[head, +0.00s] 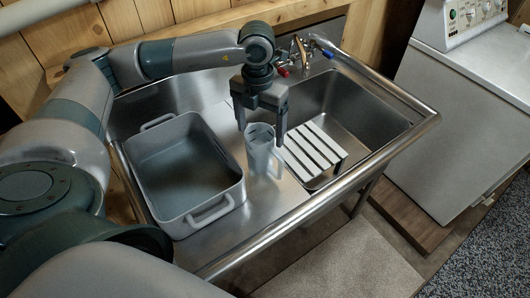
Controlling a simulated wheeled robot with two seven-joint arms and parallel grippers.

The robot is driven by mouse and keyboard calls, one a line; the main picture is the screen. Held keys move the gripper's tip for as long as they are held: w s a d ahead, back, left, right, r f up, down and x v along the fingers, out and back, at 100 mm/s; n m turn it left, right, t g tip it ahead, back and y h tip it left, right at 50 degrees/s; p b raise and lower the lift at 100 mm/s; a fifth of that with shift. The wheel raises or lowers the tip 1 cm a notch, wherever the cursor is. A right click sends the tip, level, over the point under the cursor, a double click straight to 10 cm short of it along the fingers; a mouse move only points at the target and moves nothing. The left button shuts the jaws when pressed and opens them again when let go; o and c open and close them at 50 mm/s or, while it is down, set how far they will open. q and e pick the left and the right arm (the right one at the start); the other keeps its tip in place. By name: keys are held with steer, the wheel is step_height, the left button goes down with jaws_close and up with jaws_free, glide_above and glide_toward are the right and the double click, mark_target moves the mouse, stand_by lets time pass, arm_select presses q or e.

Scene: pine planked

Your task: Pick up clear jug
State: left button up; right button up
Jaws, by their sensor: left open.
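A clear jug (261,151) with a handle on its right side stands upright on the steel drainboard, between the grey tub and the sink basin. My left gripper (260,133) points down over it with its two fingers spread. One finger is at the left of the jug's top and the other at the right, overlapping it in the picture. I cannot tell whether the fingers touch the jug. My right gripper is not in view.
A grey tub (240,190) with handles stands on the drainboard at left. A white slatted rack (312,150) lies beside the jug, by the sink basin (375,122). A faucet (301,50) stands behind. A raised rim (300,215) runs along the front. A white appliance (455,110) stands at right.

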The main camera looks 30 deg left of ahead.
mark_target(267, 157)
arm_select(q)
steer(key=shift+f, duration=0.5)
steer(key=shift+f+p, duration=0.9)
steer(key=shift+f, duration=2)
steer(key=shift+c, duration=0.7)
steer(key=c, duration=1)
